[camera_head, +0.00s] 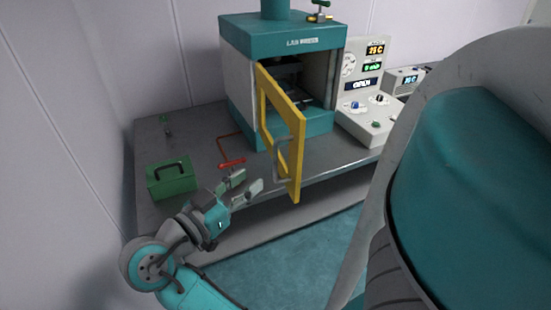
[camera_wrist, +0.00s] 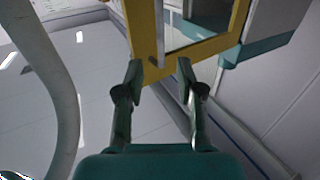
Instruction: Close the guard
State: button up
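The guard (camera_head: 297,158) is a yellow-framed door with a window and a grey handle (camera_head: 279,158). In the wrist view, the yellow frame (camera_wrist: 188,62) lies just beyond my open fingers (camera_wrist: 158,72), with a grey bar of the handle (camera_wrist: 158,48) near the left finger.
A green box (camera_head: 172,181) with a dark handle sits on the bench (camera_head: 200,135) at the left. A red-handled tool (camera_head: 232,163) lies near the bench front. A control panel (camera_head: 366,118) with displays stands right of the machine. Open space lies before the bench.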

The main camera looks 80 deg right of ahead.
send_over(275, 178)
jog(key=shift+d, duration=0.25)
dwell(0.3)
grip_shut()
